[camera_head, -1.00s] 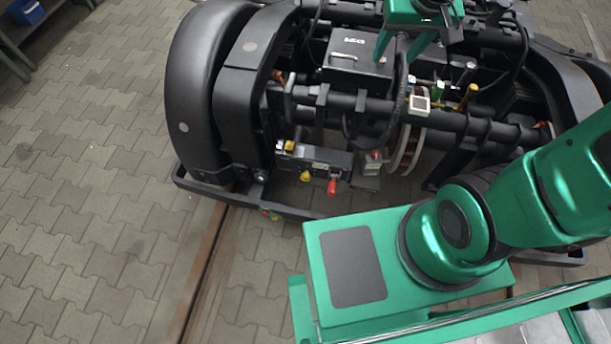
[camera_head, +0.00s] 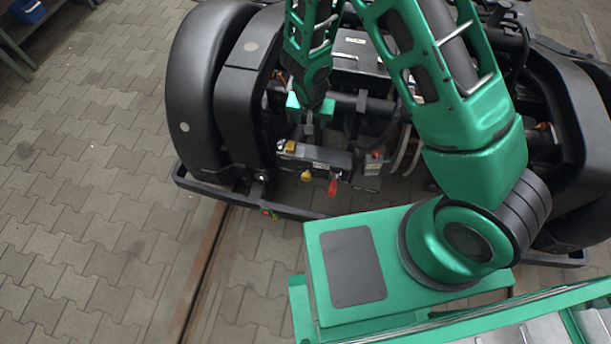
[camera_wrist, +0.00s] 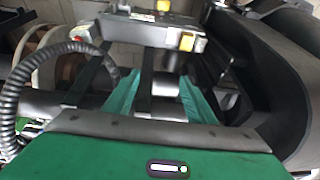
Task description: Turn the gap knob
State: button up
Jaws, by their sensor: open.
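A black box-shaped unit (camera_head: 318,158) hangs low on the near side of the bogie. I cannot read which is the gap knob. My gripper (camera_head: 309,126) points down just above the left part of the unit, apart from it. In the wrist view its green fingers (camera_wrist: 160,88) are spread, with nothing held, and the yellow block (camera_wrist: 187,42) shows beyond them.
A large black wheel cover (camera_head: 205,95) stands left of my gripper. A rail (camera_head: 205,270) and clear paving (camera_head: 90,190) lie in front.

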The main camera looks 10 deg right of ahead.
jog(key=s+a+f, duration=0.2)
jog(key=s+f, duration=0.1)
jog(key=f, duration=0.8)
send_near(306, 175)
jog(key=x, duration=1)
jog(key=shift+f, duration=0.2)
jog(key=c, duration=1)
